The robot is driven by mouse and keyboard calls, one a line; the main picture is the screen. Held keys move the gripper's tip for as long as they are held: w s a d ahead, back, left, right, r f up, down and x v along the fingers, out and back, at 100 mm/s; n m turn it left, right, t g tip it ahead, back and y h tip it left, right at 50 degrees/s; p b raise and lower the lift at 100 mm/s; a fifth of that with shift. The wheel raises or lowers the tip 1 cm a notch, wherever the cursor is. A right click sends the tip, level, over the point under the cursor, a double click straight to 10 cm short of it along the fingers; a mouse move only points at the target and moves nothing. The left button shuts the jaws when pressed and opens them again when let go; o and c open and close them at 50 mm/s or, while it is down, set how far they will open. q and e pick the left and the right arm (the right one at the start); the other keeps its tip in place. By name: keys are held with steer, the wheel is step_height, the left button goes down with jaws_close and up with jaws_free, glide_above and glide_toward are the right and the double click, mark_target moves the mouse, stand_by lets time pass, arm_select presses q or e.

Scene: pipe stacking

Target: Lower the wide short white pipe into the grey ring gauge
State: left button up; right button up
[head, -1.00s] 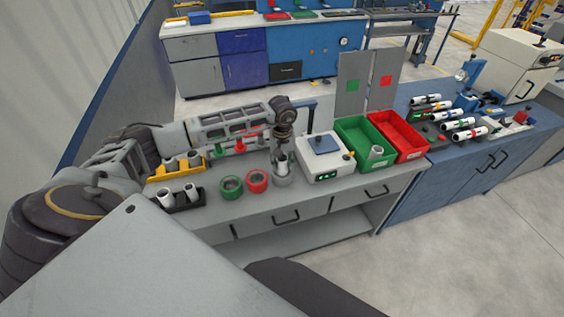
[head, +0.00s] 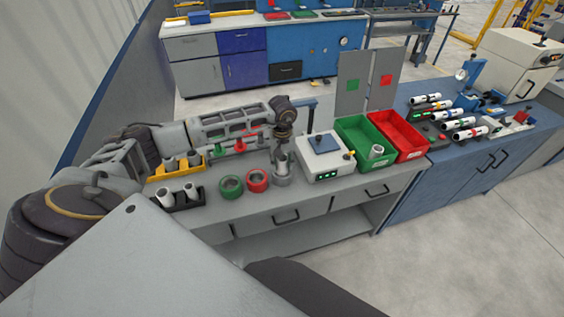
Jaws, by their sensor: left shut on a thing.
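My left gripper (head: 283,153) points down over the bench and is shut on the white pipe (head: 281,165). The pipe is roughly upright, with its lower end at the grey ring gauge (head: 281,181). At this size I cannot tell whether the pipe's end is inside the ring's opening or just above it. The grey ring stands on the grey bench, right of the red ring. My right gripper is out of view.
A green ring (head: 231,186) and a red ring (head: 257,180) stand to the left. A white scale (head: 325,157) is close on the right, then a green bin (head: 362,143) holding a pipe and a red bin (head: 398,136). Black (head: 181,201) and yellow holders with pipes stand at left.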

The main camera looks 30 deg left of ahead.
arm_select(q)
steer(key=shift+f+b, duration=0.4)
steer(key=shift+b, duration=0.05)
stand_by(0.6)
steer(key=o, duration=1.1)
steer(key=shift+r, duration=6)
